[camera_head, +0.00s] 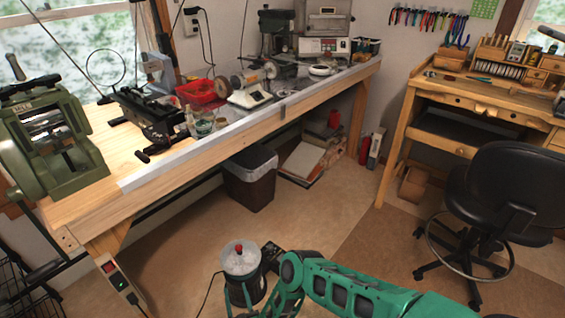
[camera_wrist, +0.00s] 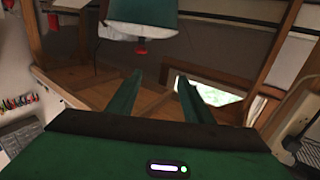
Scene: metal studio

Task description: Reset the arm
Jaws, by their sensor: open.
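My arm (camera_head: 370,290), teal and jointed, reaches in from the bottom right of the head view and bends near the bottom middle. I cannot make out my gripper's jaws in the head view. In the wrist view, my gripper (camera_wrist: 160,76) shows two teal fingers that stand apart with nothing between them. The wrist picture is turned and dim, with wooden frame parts beyond the fingers.
A long workbench (camera_head: 90,200) carries a green machine (camera_head: 50,140) and a red tray (camera_head: 200,91). A bin (camera_head: 250,185) stands under it. A black chair (camera_head: 510,185) stands by a wooden desk (camera_head: 400,120). Floor (camera_head: 330,215) between bench and chair is clear.

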